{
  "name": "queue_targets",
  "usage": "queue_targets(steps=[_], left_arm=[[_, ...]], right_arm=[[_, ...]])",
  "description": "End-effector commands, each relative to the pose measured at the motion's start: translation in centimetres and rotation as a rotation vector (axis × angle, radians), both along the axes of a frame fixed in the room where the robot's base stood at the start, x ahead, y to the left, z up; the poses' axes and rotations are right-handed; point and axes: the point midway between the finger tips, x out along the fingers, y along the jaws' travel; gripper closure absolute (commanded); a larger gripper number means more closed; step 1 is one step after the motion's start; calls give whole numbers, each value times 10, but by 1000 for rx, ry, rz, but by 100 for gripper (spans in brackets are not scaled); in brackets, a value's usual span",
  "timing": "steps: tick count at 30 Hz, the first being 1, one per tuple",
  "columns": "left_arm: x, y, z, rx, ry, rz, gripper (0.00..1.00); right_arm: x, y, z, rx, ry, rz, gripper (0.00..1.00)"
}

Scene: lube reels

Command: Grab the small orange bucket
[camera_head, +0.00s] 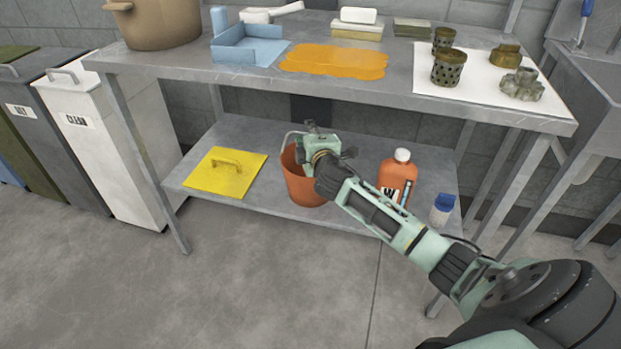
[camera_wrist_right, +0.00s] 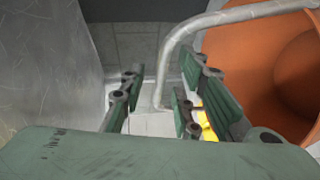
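The small orange bucket (camera_head: 302,190) stands upright on the lower shelf of the metal table, with its thin grey handle (camera_head: 284,142) raised. My right gripper (camera_head: 322,142) is at the bucket's top, partly hiding its rim and mouth. In the right wrist view the fingers (camera_wrist_right: 155,100) are apart. The handle (camera_wrist_right: 172,58) runs down through the gap between them as seen from this camera; no clear contact shows. The bucket's orange wall (camera_wrist_right: 245,70) is to the right of the fingers there. My left gripper is not in view.
On the lower shelf (camera_head: 240,130), a yellow lid (camera_head: 225,172) lies left of the bucket. An orange bottle (camera_head: 397,180) and a small blue-capped bottle (camera_head: 441,209) stand right. The tabletop (camera_head: 200,68) overhangs the shelf. White and grey bins (camera_head: 100,150) stand left; the floor in front is clear.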

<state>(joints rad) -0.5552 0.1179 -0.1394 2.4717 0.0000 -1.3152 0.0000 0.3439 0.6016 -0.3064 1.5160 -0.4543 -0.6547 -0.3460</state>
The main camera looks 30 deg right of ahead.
Motion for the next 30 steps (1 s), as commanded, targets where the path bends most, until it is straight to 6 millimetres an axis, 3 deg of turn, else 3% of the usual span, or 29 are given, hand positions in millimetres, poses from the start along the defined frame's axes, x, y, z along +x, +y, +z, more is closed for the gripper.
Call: queue_targets(steps=[6,16,30], left_arm=[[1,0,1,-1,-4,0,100],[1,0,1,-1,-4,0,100],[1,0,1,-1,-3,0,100]], right_arm=[[0,0,0,0,0,0,70],[0,0,0,1,0,0,99],[0,0,0,2,0,1,100]])
